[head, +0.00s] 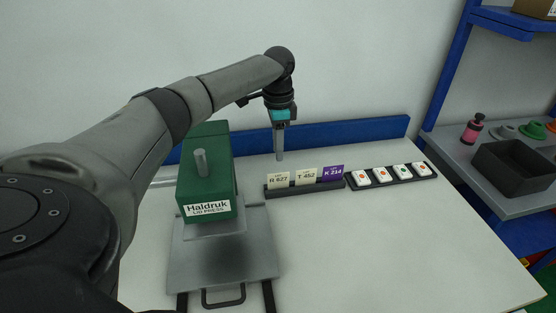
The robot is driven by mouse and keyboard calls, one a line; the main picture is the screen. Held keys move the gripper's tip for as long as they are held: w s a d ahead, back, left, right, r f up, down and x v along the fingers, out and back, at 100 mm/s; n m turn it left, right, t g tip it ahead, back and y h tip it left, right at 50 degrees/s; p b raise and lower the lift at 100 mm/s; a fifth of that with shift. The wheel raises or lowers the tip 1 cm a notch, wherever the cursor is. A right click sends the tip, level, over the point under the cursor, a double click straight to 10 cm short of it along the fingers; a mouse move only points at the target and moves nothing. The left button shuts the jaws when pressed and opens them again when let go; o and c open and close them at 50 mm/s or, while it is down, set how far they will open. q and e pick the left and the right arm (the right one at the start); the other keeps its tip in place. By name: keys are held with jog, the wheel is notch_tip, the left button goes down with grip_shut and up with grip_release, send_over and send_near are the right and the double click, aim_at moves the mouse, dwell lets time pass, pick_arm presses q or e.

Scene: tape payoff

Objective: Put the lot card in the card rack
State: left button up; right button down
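The card rack (304,190) is a long dark holder on the white table, right of the green press. Three lot cards stand side by side in it: a cream card "R 827" (278,180), a cream card "T 452" (306,177) and a purple card "K 214" (333,173) at the right end. My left gripper (280,157) points down just behind the rack, above and behind the "R 827" card, apart from the cards. Its fingers line up as one narrow shape, so their opening cannot be told. No card shows in it. My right gripper is out of view.
The green "Haldruk" press (207,180) stands left of the rack on a grey plate (222,265). A dark tray (392,178) with several white tiles lies right of the rack. A blue rail (345,133) runs behind. The front right table is clear.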

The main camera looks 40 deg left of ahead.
pick_arm(q)
notch_tip(320, 180, up, 3)
jog(key=shift+f, duration=0.15)
